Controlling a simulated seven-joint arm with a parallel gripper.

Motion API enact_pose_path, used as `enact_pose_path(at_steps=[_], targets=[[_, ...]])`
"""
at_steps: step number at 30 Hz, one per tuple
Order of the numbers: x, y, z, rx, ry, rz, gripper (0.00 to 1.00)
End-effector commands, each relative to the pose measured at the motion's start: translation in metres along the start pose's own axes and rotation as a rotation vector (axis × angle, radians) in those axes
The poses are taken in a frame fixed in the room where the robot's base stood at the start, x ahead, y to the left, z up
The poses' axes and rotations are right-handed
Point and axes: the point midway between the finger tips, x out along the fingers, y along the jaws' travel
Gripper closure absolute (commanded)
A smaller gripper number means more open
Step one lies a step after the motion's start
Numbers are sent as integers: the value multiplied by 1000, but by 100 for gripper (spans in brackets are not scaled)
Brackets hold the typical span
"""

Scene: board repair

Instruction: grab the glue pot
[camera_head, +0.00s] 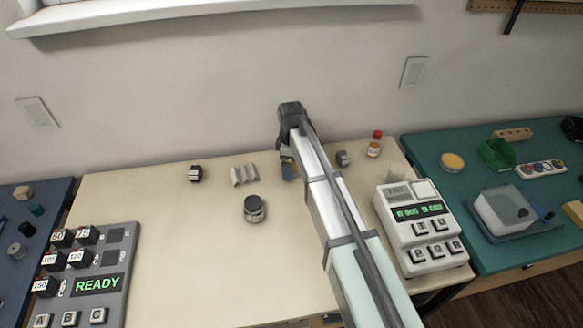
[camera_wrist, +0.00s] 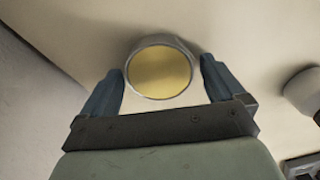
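A round, pale-rimmed pot with a flat gold top, which I take to be the glue pot (camera_wrist: 160,74), is in the upper middle of the wrist view. My gripper (camera_wrist: 161,68) has its two blue fingers apart, one on either side of the pot, with a small gap at each side. In the head view my gripper (camera_head: 289,171) points down at the back of the cream table, and my arm hides most of what is by it. I cannot tell the pot apart clearly there.
A dark-lidded jar (camera_head: 254,209), a wavy pale holder (camera_head: 244,174) and a small dark block (camera_head: 195,174) stand left of my gripper. The wall is close behind.

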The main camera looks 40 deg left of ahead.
Motion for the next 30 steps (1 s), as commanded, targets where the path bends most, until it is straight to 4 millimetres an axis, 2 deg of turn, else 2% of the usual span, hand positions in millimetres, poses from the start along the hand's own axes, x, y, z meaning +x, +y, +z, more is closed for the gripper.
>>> enact_pose_path(at_steps=[2, 18, 26, 30], targets=[[0, 0, 0, 0, 0, 0, 12], [0, 0, 0, 0, 0, 0, 64], [-2, 0, 0, 0, 0, 0, 66], [-12, 0, 0, 0, 1, 2, 66]])
